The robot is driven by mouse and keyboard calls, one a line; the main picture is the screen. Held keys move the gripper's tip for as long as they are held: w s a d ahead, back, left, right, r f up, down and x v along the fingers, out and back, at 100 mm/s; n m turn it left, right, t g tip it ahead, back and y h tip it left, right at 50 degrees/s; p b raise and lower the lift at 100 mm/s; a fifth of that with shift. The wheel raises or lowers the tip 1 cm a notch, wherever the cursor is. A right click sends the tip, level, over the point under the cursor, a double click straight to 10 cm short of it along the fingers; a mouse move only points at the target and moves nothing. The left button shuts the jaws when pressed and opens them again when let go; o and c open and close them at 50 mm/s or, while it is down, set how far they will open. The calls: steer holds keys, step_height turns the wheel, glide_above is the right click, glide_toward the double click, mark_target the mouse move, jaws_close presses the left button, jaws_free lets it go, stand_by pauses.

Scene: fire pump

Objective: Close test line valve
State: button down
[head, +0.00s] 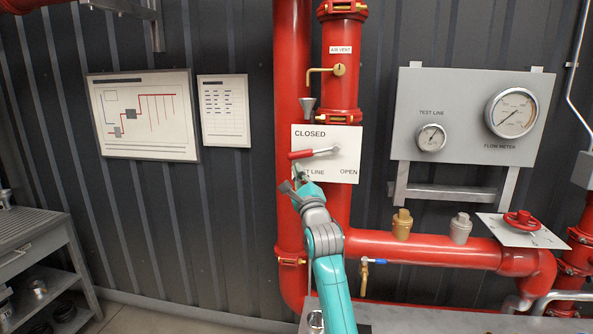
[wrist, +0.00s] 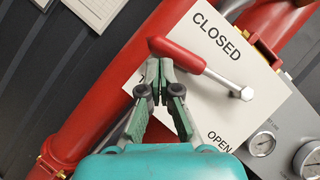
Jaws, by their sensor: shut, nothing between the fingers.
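The test line valve has a white plate (head: 346,136) on the red pipe, marked CLOSED at upper left and OPEN at lower right. Its lever has a red handle (head: 300,155) and a metal shaft. The lever lies about level and points left from its pivot, below the word CLOSED. In the wrist view the red handle (wrist: 176,54) crosses just beyond my fingertips. My gripper (wrist: 153,68) is shut and empty, with its tips close to the handle. I cannot tell whether they touch it. In the head view my gripper (head: 299,172) is just below the handle and hides part of TEST LINE.
A gauge panel (head: 470,85) with two dials is mounted right of the valve. A small brass air vent valve (head: 338,70) sits above it. A red handwheel (head: 523,219) is at lower right. Wall charts (head: 144,120) hang at left, above a metal shelf (head: 40,250).

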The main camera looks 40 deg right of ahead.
steer(key=s+a+f, duration=0.6)
steer(key=s, duration=0.1)
steer(key=shift+s+a+f, duration=0.2)
steer(key=shift+a, duration=0.2)
stand_by(0.5)
steer(key=s+a+f+n+g+y, duration=0.1)
steer(key=s+a+f+n+y, duration=0.1)
steer(key=s+a+f+n, duration=0.55)
steer(key=s+a+f+n+y, duration=0.2)
steer(key=s+a+f, duration=0.25)
steer(key=f, duration=0.55)
steer(key=s+a+f+n+g+y, duration=0.1)
steer(key=s+a+f+n+y, duration=0.1)
steer(key=s+a+f+n, duration=0.45)
steer(key=s+a+f+n+g+y, duration=0.1)
steer(key=s+a+f+n, duration=0.25)
steer(key=s, duration=0.35)
steer(key=s+a+f+n+g+y, duration=0.1)
steer(key=s+a+f+n, duration=0.25)
steer(key=s, duration=0.45)
steer(key=s+a+n+y, duration=0.1)
steer(key=s+a+n, duration=0.1)
steer(key=s+n, duration=0.2)
steer(key=s+a+r+n+g+y, duration=0.1)
steer(key=s+n, duration=0.3)
steer(key=s, duration=0.7)
steer(key=shift+a+n+g, duration=0.3)
steer(key=shift+a+n, duration=0.1)
steer(key=shift+a, duration=0.35)
